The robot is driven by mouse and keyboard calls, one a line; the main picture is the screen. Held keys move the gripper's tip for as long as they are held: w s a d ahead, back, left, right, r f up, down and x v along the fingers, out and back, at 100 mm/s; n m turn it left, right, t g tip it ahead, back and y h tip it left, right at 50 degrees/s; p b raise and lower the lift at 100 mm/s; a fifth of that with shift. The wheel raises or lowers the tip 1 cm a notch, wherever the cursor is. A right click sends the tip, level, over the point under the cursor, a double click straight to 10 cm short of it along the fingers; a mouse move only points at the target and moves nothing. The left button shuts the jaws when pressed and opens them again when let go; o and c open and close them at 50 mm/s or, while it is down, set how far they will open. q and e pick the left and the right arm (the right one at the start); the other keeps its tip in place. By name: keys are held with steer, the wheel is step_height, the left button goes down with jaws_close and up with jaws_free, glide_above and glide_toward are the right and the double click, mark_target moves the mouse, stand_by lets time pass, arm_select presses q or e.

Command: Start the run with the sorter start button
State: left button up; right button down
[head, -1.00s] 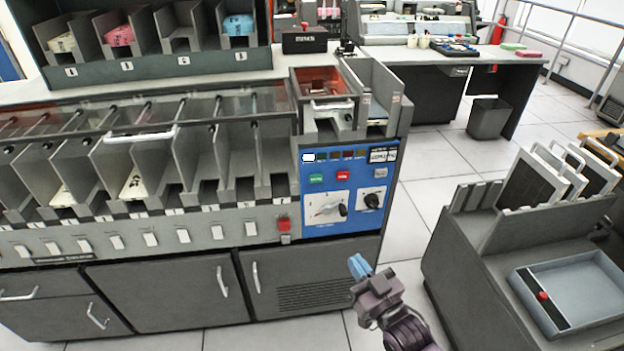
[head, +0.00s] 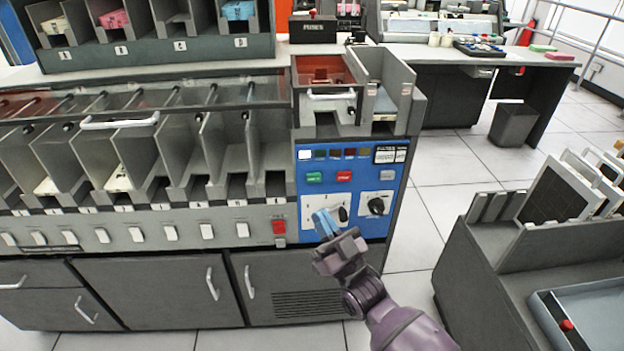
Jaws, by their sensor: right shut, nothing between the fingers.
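The sorter (head: 150,260) is a long grey machine with a blue control panel (head: 359,163) at its right end. On the panel a green button (head: 314,176), which looks like the start button, sits left of a red button (head: 344,176) and a grey button (head: 387,175). Their labels are too small to read. My right gripper (head: 324,222) is shut and empty. Its blue fingertips point up in front of the panel's lower left, below the green button, and cover part of the white dial plate. I cannot tell whether they touch the panel. My left gripper is not in view.
A black knob (head: 376,206) is on the panel's lower right. A red switch (head: 279,227) is on the grey strip to the left. A card hopper (head: 326,92) stands above the panel. A grey cart (head: 500,275) stands at the right, with open floor between.

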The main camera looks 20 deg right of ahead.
mark_target(314, 178)
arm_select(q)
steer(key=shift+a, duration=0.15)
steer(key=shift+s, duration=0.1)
arm_select(e)
steer(key=shift+w, duration=0.1)
arm_select(q)
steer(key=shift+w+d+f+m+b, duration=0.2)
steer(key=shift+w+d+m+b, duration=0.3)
steer(key=shift+b, duration=0.65)
arm_select(e)
steer(key=w, duration=0.2)
steer(key=w+d, duration=0.1)
steer(key=w, duration=0.2)
steer(key=w+d, duration=0.1)
steer(key=w, duration=0.2)
steer(key=shift+w+d, duration=0.15)
steer(key=shift+d, duration=0.05)
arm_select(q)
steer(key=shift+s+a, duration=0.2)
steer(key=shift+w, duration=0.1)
arm_select(e)
steer(key=shift+w, duration=0.1)
stand_by(0.6)
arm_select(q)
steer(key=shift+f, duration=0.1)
arm_select(e)
steer(key=shift+w+d, duration=0.15)
steer(key=shift+w, duration=0.15)
